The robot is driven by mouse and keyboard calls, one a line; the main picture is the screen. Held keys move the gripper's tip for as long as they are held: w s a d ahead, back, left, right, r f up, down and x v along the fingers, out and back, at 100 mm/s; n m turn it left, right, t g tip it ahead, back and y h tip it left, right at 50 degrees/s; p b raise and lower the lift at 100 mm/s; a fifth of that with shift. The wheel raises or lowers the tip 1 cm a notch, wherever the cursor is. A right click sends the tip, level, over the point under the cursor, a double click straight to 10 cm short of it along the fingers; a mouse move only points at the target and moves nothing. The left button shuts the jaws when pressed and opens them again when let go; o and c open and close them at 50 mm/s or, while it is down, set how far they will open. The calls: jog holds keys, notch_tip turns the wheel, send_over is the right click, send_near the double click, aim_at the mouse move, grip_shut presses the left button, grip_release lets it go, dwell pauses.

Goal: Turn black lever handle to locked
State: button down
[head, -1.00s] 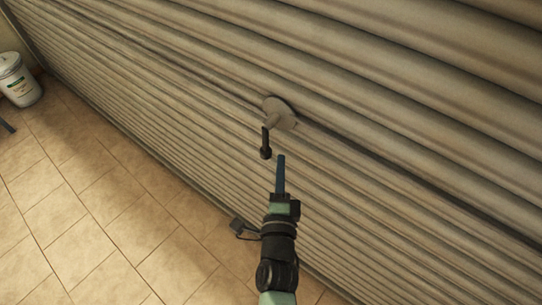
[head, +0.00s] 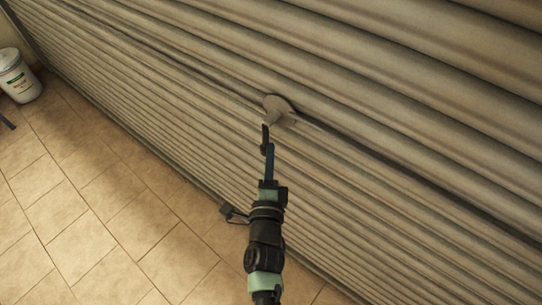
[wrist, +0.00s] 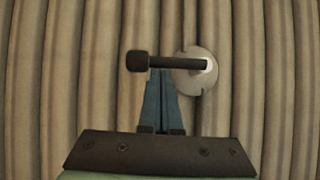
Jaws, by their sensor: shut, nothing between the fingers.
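The black lever handle (head: 265,138) hangs down from a round grey plate (head: 281,104) on the corrugated shutter. In the wrist view the lever (wrist: 165,62) runs across the picture from the round plate (wrist: 200,72) to a thicker block-like end at its left. My gripper (head: 270,148) is shut and empty, its blue fingers just beside the lever in the head view. In the wrist view the fingertips (wrist: 161,72) end at the lever's bar, between its thick end and the plate. The lever hides the very tips; I cannot tell whether they touch it.
The ribbed shutter (head: 400,120) fills the upper right. A white drum with a green label (head: 18,78) stands on the floor at the far left. The tiled floor (head: 100,210) at the lower left is clear.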

jog(key=shift+w+a+f+m+t+b, duration=0.2)
jog(key=shift+f+m+t+b, duration=0.15)
jog(key=shift+b, duration=0.7)
jog(key=m+b, duration=0.1)
jog(key=b, duration=0.2)
jog(key=w+a+f+m+t+b, duration=0.1)
jog(key=b, duration=0.2)
jog(key=shift+a+m+h+b, duration=0.15)
jog(key=shift+m+h+b, duration=0.2)
jog(key=shift+h+b, duration=0.05)
jog(key=w+a+r+m+h+b, duration=0.2)
jog(key=m+h+b, duration=0.4)
jog(key=m+b, duration=0.3)
jog(key=w+a+r+m+h+b, duration=0.2)
jog(key=m+h+b, duration=0.4)
jog(key=m+b, duration=0.4)
jog(key=shift+a+r+t+b, duration=0.4)
jog(key=shift+a+b, duration=0.5)
jog(key=shift+b, duration=1.9)
